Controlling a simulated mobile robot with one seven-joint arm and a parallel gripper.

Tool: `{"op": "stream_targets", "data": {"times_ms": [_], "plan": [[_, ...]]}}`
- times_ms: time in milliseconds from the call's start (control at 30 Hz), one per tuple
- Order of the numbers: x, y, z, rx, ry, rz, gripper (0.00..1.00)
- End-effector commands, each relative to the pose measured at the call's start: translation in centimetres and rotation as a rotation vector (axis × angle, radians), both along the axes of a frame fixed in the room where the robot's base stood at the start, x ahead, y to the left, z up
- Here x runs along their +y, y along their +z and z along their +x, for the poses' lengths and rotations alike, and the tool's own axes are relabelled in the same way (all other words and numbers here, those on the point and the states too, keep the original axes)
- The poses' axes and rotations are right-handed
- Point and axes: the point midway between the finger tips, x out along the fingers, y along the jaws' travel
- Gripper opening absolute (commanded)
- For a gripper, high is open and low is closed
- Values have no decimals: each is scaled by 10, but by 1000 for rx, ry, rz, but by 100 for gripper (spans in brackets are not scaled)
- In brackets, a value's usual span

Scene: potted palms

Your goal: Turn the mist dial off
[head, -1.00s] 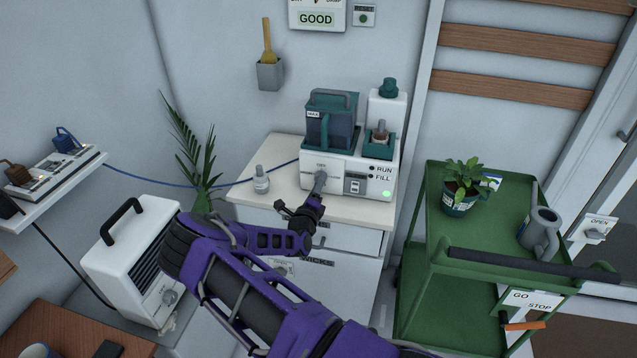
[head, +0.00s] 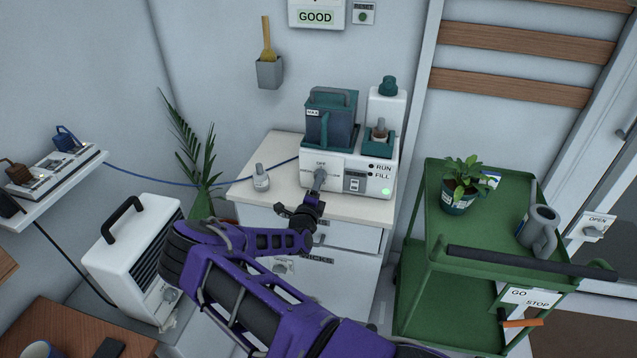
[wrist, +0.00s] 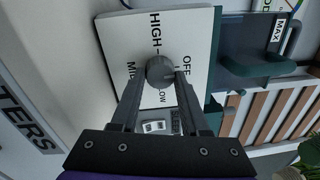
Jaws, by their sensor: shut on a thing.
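The mist dial (wrist: 160,68) is a round dark grey knob on the white front panel of the humidifier-like machine (head: 375,178). In the wrist view, printed words HIGH, OFF, LOW and a partly hidden MI… surround it. My gripper (wrist: 155,76) has one finger on each side of the knob and is shut on it. In the head view my gripper (head: 318,188) reaches the machine's front left from below, and it covers part of the dial. I cannot tell which word the dial points to.
The machine stands on a white cabinet (head: 262,200), with a small bottle (head: 261,178) to its left. A switch panel (head: 354,183) sits right of the dial. A green trolley (head: 490,225) holds a potted plant and a grey watering can. A white heater-like box (head: 130,255) stands left.

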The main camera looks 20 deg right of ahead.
Motion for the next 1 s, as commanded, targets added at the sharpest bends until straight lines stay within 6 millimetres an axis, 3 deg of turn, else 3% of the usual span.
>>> {"op": "stream_targets", "data": {"times_ms": [33,167,567,767,1000], "plan": [[0,-1,-1,3,-1,0,51],[0,-1,0,2,0,0,74],[4,-1,-5,2,0,1,75],[24,-2,-34,4,3,1,75],[58,-6,-84,4,3,0,75]]}}
